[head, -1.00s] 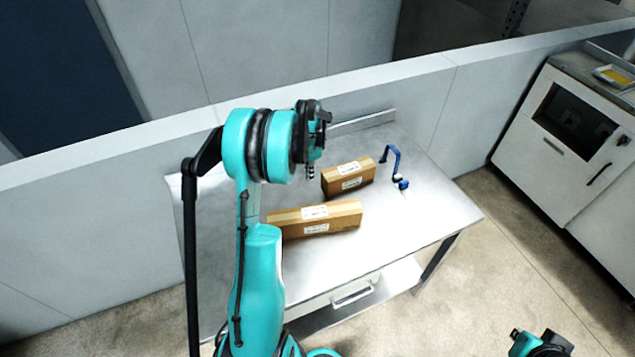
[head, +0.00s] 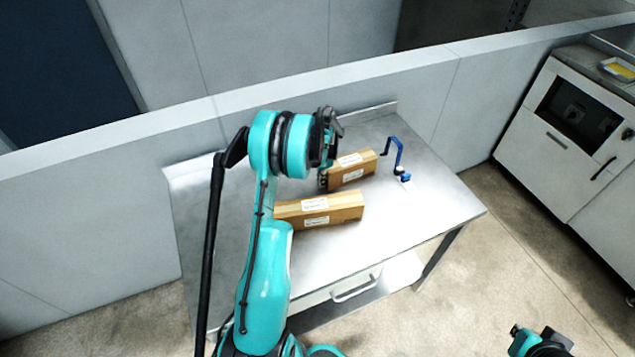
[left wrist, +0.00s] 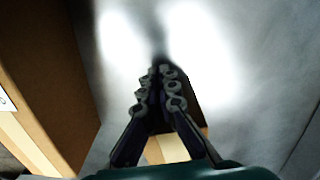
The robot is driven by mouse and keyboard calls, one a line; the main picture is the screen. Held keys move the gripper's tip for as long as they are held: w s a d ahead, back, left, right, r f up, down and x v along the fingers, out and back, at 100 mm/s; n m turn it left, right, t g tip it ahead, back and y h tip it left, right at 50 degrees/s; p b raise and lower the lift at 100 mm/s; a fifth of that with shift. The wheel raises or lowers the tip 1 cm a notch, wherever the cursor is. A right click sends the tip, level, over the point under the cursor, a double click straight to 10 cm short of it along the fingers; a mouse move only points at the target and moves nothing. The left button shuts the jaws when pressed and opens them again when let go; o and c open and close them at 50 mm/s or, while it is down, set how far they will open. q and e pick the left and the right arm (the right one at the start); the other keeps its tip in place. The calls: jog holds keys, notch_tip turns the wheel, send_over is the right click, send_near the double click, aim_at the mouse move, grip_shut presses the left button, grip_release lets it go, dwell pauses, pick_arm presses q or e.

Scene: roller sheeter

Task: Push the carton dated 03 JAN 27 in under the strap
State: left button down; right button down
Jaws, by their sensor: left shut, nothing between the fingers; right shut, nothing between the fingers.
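Two brown cartons with white labels lie on the steel table. The far carton (head: 356,172) is at the back, and the near carton (head: 340,207) lies in front of it. The dates are too small to read. A blue bent arm (head: 401,156), which may be the strap, stands just right of the far carton. My left gripper (head: 325,178) is shut and empty at the far carton's left end; I cannot tell if they touch. In the left wrist view its fingers (left wrist: 161,85) are together. One carton (left wrist: 45,80) fills the left edge there. My right gripper (head: 540,343) is shut, low at the right, partly cut off.
The steel table (head: 420,215) has free room at the right and front right. A low wall (head: 420,95) runs behind it. A drawer handle (head: 356,289) shows at the table's front. A white cabinet (head: 560,150) stands apart at the right.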

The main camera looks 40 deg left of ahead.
aim_at(368, 165)
pick_arm(q)
jog(key=w+d, duration=0.3)
jog(key=w, duration=0.2)
jog(key=w+d, duration=0.2)
jog(key=w, duration=0.4)
jog(key=w+d+b, duration=0.1)
jog(key=w+d, duration=0.2)
jog(key=w, duration=0.2)
jog(key=shift+w+d, duration=0.3)
jog(key=shift+d, duration=0.05)
jog(key=shift+s, duration=0.1)
